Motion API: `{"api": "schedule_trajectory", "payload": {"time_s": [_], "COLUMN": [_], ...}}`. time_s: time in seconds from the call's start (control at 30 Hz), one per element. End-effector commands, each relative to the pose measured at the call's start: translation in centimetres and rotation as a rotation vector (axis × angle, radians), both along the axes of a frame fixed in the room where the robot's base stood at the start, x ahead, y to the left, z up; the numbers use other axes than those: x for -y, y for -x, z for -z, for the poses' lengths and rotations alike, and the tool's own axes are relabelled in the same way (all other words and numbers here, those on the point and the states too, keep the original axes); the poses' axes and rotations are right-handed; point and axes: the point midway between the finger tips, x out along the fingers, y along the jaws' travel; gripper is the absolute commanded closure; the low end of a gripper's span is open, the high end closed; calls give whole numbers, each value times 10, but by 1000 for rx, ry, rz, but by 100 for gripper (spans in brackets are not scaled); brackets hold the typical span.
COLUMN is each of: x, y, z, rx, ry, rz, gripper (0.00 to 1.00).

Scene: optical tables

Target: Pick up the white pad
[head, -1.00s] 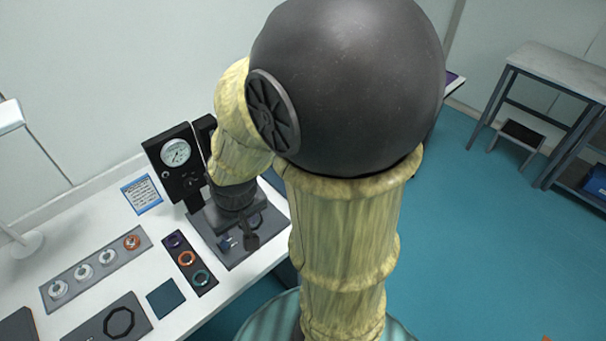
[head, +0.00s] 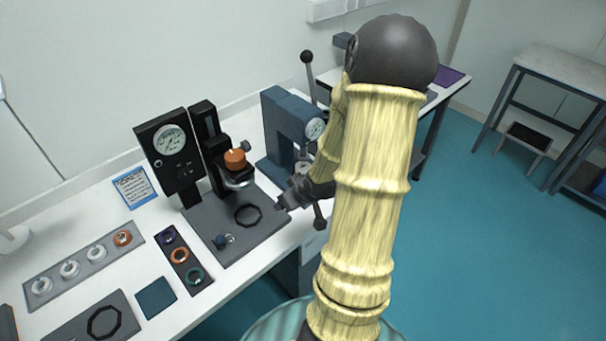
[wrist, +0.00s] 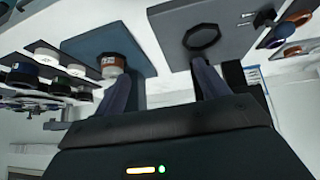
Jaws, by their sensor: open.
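I cannot pick out a white pad with certainty. Small white round pieces sit in a row on a grey strip at the left in the head view, one of them a white disc (head: 70,268). White round pieces also show at the left of the wrist view, such as this one (wrist: 77,70). My gripper (head: 283,206) is by the right edge of the dark base plate in the head view, far right of that row. In the wrist view my gripper (wrist: 165,76) has its fingers spread apart, with nothing seen between them.
A black gauge stand (head: 168,150) with an orange knob (head: 235,158) rises behind the dark base plate (head: 215,235). A blue press (head: 280,115) with a lever stands beside my arm. A dark tray with coloured rings (head: 180,255) and a blue square (head: 156,297) lie nearer the front.

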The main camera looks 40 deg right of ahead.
Motion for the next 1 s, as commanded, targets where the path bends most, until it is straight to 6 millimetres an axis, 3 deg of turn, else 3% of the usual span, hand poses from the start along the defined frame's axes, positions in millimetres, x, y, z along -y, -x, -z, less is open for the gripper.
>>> {"api": "schedule_trajectory", "payload": {"time_s": [0.03,0.2,0.5,0.67,1.0], "x": [13,48,108,121,122], "y": [2,4,20,26,25], "z": [14,31,35,30,28], "rx": [35,189,492,568,572], "ry": [-11,-27,-8,7,9], "rz": [16,50,145,169,170], "gripper": [26,26,26,26,26]}}
